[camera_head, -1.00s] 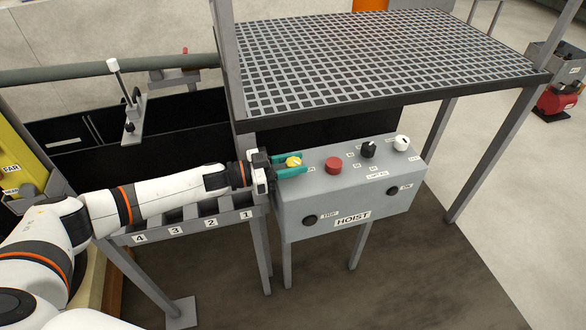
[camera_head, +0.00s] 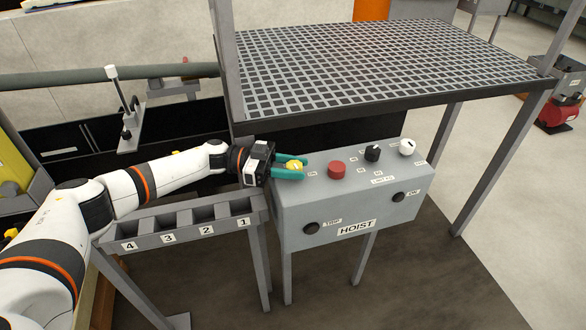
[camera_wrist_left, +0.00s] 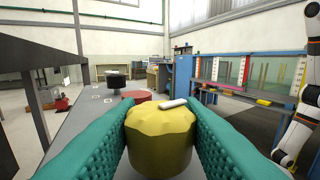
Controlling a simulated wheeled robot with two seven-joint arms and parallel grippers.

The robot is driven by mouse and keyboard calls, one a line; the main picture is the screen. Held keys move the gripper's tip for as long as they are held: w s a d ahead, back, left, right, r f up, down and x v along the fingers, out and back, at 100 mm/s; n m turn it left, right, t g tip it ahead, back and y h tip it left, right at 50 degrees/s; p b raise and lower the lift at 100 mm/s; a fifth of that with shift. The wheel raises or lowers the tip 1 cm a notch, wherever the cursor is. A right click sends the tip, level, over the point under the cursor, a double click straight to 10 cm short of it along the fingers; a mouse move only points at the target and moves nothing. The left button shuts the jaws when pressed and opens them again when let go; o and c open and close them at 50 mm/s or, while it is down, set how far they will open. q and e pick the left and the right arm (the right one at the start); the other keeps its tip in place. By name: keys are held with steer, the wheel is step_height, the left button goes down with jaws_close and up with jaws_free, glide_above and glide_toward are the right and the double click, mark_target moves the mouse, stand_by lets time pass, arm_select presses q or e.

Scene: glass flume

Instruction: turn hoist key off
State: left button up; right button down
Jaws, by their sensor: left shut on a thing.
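My right gripper is not in view.
A red button (camera_head: 336,170), a black knob (camera_head: 373,152) and a white knob (camera_head: 407,147) stand along the box top. Dark buttons are on its front. The grating (camera_head: 370,65) overhangs behind. A numbered slotted rack (camera_head: 185,222) lies left of the box.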

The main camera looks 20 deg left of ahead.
mark_target(294, 164)
arm_select(q)
steer(key=shift+r, duration=0.15)
steer(key=o, duration=0.9)
steer(key=shift+o, duration=0.2)
step_height(294, 164, up, 10)
steer(key=shift+f+p, duration=0.1)
steer(key=shift+p, duration=0.25)
steer(key=shift+o, duration=0.2)
